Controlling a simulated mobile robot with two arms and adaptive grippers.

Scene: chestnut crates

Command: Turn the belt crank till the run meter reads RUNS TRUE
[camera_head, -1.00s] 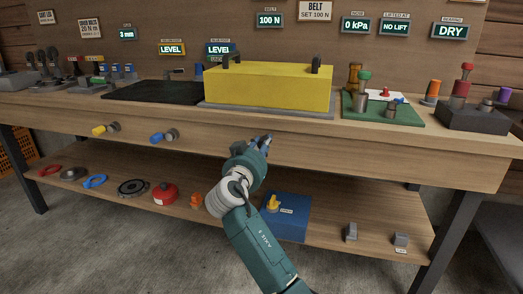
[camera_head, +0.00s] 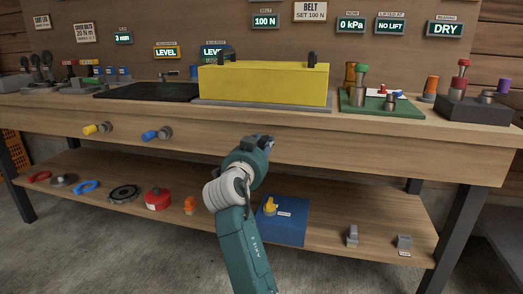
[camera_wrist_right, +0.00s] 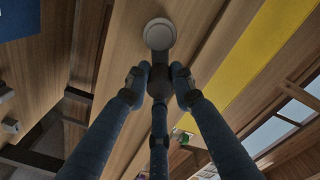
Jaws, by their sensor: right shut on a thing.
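The belt crank is mostly hidden behind my right gripper (camera_head: 264,142) at the bench's front edge in the head view. In the right wrist view, a pale round disc (camera_wrist_right: 158,33) with a dark stem, apparently the crank, stands out from the wooden bench front. The three fingers of my right gripper (camera_wrist_right: 158,80) are shut around the dark part below the disc. A belt display (camera_head: 265,21) reads 100 N, under a sign (camera_head: 310,11) reading BELT SET 100 N. I see no display reading RUNS TRUE. My left gripper is not in view.
A yellow block (camera_head: 264,84) stands on the bench top above the gripper. Yellow (camera_head: 92,129) and blue (camera_head: 152,135) knobs stick out of the bench front at left.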

